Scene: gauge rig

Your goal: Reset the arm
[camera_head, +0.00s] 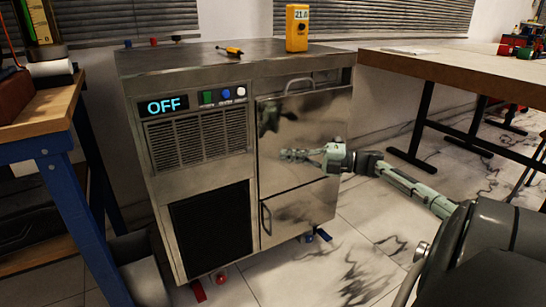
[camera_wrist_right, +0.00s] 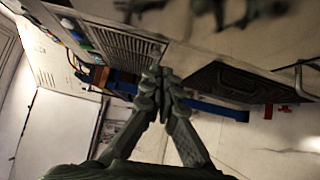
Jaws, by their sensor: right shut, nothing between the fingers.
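My right gripper (camera_head: 288,154) reaches in from the right, in front of the upper steel door (camera_head: 290,120) of the metal machine (camera_head: 185,195). Its fingers are together and hold nothing. I cannot tell if they touch the door. In the right wrist view the two dark fingers of the gripper (camera_wrist_right: 155,78) meet at their tips, with the machine's vent grille (camera_wrist_right: 125,42) beyond. My right forearm runs back to the lower right of the head view. My left gripper is not in view.
A yellow meter (camera_head: 297,28) and a screwdriver (camera_head: 230,51) sit on top. A blue-legged workbench (camera_head: 40,148) stands left, a wooden table (camera_head: 450,72) right. The marble floor between is mostly clear.

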